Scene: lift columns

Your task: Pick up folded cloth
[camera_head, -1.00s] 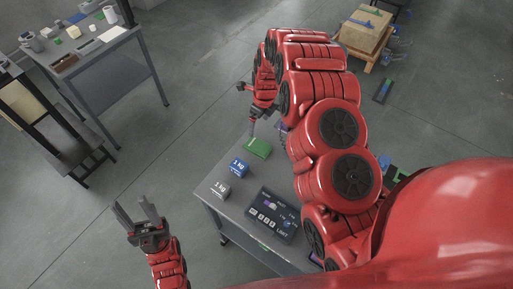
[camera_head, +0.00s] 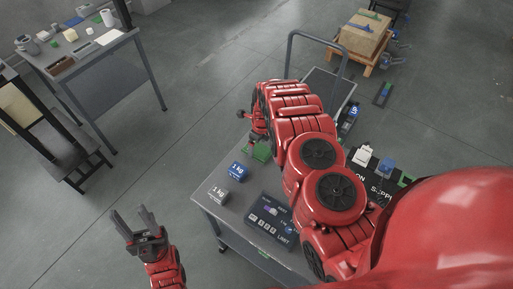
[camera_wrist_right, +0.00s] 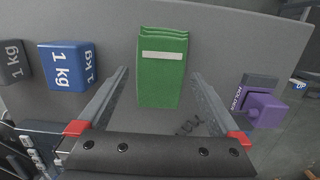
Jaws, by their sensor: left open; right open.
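The folded cloth is green with a white strip and lies on the grey table. In the right wrist view the cloth (camera_wrist_right: 162,80) lies ahead, between the lines of my open right gripper's fingers (camera_wrist_right: 158,92); I cannot tell whether the near end is between the tips. In the head view the cloth (camera_head: 261,152) is partly hidden by my right arm. My right gripper (camera_head: 254,138) is largely hidden there, close to the cloth. My left gripper (camera_head: 134,222) is open and empty, left of the table and away from the cloth.
A blue 1 kg block (camera_head: 237,171) and a grey 1 kg block (camera_head: 218,195) stand left of the cloth. A dark panel (camera_head: 271,219) lies nearer. A purple holder (camera_wrist_right: 262,107) is right of the cloth. A cart (camera_head: 330,82) stands beyond the table.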

